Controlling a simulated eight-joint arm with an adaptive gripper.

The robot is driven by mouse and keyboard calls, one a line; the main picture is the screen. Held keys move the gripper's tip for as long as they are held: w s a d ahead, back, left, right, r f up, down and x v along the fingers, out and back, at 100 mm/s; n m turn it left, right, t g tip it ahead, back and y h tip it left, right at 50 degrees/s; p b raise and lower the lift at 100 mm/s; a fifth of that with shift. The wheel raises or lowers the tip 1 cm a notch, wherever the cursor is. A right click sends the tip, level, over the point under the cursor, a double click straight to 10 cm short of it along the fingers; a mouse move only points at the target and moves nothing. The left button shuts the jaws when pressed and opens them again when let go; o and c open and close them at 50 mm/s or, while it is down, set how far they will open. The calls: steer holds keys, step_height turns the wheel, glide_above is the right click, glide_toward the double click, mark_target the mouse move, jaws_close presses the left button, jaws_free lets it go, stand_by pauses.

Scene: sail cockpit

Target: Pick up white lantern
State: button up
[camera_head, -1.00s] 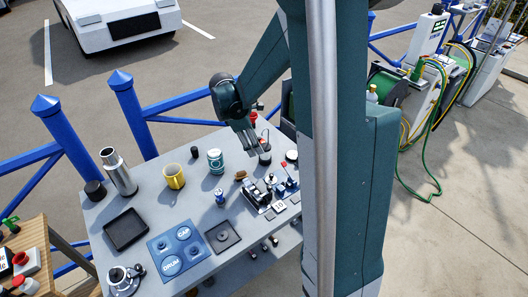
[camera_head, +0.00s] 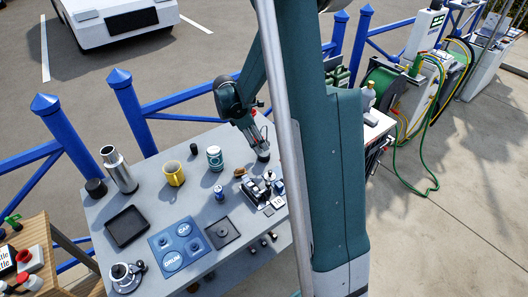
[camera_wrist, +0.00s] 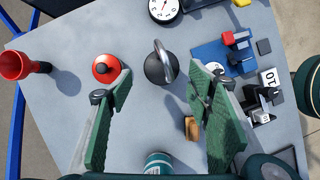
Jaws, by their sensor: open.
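No plainly white lantern shows. The most lantern-like thing is a round dark-topped object with a grey metal loop handle (camera_wrist: 160,66) in the wrist view, seen from above; its sides are hidden, so I cannot tell if its body is white. My gripper (camera_wrist: 157,88) is open and empty, with its green-padded fingers to either side, short of the object in the picture. In the head view my gripper (camera_head: 262,150) hangs low over the back right of the grey table (camera_head: 150,200). A teal and white can (camera_head: 214,158) stands left of it.
A red round object (camera_wrist: 106,68) is close to the left finger, and a red horn (camera_wrist: 20,66) lies further left. A dial gauge (camera_wrist: 165,8) is beyond the handle. A small brown block (camera_wrist: 191,128) lies between the fingers. A yellow mug (camera_head: 173,174) stands left on the table.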

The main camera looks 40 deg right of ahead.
mark_target(264, 157)
steer(key=shift+x, duration=1.1)
steer(key=shift+f, duration=0.1)
steer(key=shift+b+x, duration=0.3)
steer(key=shift+x, duration=2.2)
steer(key=shift+a, duration=0.1)
steer(key=c, duration=1)
